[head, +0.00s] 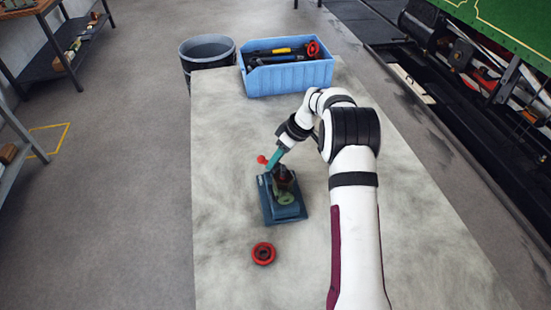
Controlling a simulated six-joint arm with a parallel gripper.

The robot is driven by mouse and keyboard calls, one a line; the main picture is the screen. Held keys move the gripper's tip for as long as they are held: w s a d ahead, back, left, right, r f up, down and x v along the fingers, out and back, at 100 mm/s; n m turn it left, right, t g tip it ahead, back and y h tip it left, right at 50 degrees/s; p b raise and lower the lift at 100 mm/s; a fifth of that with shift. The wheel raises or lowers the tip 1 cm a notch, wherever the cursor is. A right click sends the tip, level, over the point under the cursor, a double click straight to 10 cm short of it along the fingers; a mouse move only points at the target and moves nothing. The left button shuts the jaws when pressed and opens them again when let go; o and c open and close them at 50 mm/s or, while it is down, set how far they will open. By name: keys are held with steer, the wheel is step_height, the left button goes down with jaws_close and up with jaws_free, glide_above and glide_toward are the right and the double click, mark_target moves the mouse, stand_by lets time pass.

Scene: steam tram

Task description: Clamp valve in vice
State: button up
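A blue vice (290,212) stands on the table near the middle of the head view. A dark brownish piece (284,175), perhaps the valve, shows upright at the vice's upper part, with a dull green round part (286,198) below it. I cannot tell whether the jaws grip it. My gripper (272,163) reaches down from the upper right to the vice's far side; its teal finger is close to the brownish piece. Its opening and any contact are too small to tell. A small red knob (262,159) shows just left of the finger.
A red ring-shaped part (263,253) with a dark centre lies on the table (225,140) in front of the vice. A blue crate (290,82) of tools stands at the table's far end, beside a dark bin (207,50). The table left of the vice is clear.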

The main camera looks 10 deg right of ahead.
jaws_close()
